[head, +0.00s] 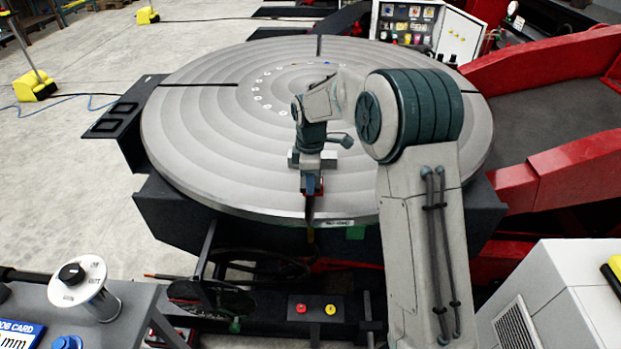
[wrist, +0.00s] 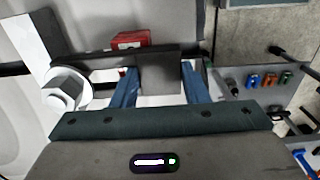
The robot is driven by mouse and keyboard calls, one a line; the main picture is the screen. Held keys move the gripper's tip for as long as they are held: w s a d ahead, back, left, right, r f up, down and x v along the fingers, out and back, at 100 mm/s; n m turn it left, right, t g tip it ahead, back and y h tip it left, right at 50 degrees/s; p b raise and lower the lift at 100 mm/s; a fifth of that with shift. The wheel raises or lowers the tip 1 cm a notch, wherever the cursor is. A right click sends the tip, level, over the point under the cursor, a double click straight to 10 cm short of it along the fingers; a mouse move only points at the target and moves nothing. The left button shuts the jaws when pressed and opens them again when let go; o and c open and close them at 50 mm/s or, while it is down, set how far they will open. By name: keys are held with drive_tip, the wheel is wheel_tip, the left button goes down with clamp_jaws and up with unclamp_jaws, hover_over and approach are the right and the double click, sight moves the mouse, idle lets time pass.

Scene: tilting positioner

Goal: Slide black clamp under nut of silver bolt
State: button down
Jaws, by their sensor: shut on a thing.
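The black clamp (wrist: 160,72) is a dark block between the two blue fingers of my gripper (wrist: 160,92) in the wrist view. My gripper is shut on it. Narrow dark parts run left from it toward the silver bolt (wrist: 66,88). The bolt has a hex nut on a round washer, at the left of the wrist view. The dark parts end close to the washer; I cannot tell whether they touch it or reach under the nut. In the head view my gripper (head: 311,186) is at the round table's near edge, and the bolt cannot be made out.
A red block (wrist: 131,40) lies just beyond the clamp. A pale upright plate (wrist: 38,38) stands beyond the bolt. The large round grey table (head: 210,130) has radial slots and is mostly clear. A grey panel (wrist: 285,80) with coloured items is at the wrist view's right.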

drive_tip(key=shift+w+r, duration=0.1)
drive_tip(key=shift+w, duration=0.05)
drive_tip(key=shift+w+p, duration=0.35)
drive_tip(key=shift+w, duration=0.3)
drive_tip(key=shift+w, duration=0.15)
drive_tip(key=shift+w+p, duration=0.4)
drive_tip(key=shift+w, duration=0.15)
drive_tip(key=shift+w, duration=0.3)
idle(0.5)
drive_tip(key=shift+f, duration=0.25)
idle(0.5)
drive_tip(key=c, duration=0.9)
unclamp_jaws()
drive_tip(key=shift+c, duration=0.2)
drive_tip(key=o, duration=0.8)
drive_tip(key=shift+s+d+f, duration=0.1)
drive_tip(key=shift+s, duration=0.25)
